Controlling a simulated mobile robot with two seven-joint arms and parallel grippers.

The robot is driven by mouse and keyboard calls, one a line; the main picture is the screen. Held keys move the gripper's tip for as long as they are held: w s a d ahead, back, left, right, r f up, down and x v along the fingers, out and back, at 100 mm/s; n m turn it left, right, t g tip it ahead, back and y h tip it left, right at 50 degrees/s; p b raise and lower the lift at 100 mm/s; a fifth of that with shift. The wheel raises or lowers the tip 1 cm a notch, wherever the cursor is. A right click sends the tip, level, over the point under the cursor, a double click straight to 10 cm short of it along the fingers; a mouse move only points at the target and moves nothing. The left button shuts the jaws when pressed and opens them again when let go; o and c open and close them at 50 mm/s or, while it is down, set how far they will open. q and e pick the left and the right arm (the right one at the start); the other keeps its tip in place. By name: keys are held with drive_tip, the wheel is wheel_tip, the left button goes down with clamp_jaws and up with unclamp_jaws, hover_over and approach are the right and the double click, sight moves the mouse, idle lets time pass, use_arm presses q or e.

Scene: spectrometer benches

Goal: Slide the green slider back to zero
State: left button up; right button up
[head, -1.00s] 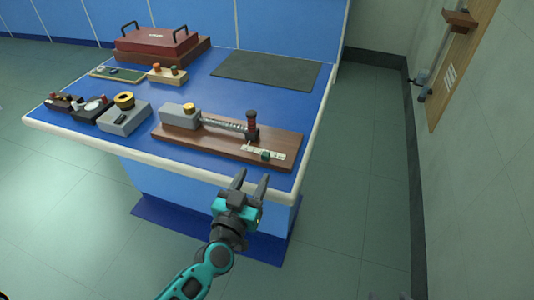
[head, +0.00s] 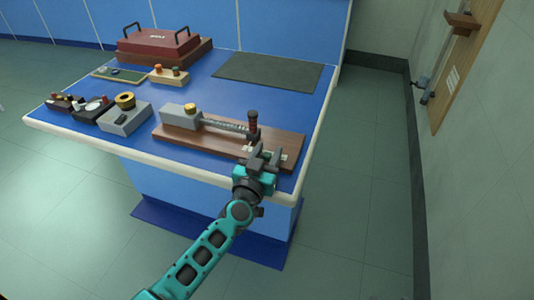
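A wooden board (head: 215,141) lies along the front right of the blue bench, with a pale scale strip (head: 284,156) at its right end. My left gripper (head: 266,153) reaches over this strip from the front edge. Its two dark fingers are apart, one on each side of where the green slider sat. The slider is hidden behind the fingers, so I cannot tell whether they touch it. My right gripper is not in view.
On the same board stand a grey block with a yellow knob (head: 190,107), a threaded rod and a dark red-banded post (head: 252,125). A grey knob box (head: 124,117) is to the left. A dark mat (head: 268,71) and a red case (head: 157,45) lie farther back.

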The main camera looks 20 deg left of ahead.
use_arm(q)
clamp_jaws()
idle(0.3)
drive_tip(key=shift+w+a, duration=0.1)
drive_tip(key=shift+a, duration=3.1)
drive_tip(key=shift+o, duration=0.6)
unclamp_jaws()
drive_tip(key=shift+a, duration=0.1)
drive_tip(key=shift+s+p, duration=0.3)
drive_tip(key=shift+s, duration=0.3)
drive_tip(key=s+p, duration=0.1)
drive_tip(key=s, duration=1)
drive_tip(key=shift+s+a, duration=0.2)
drive_tip(key=shift+s, duration=0.2)
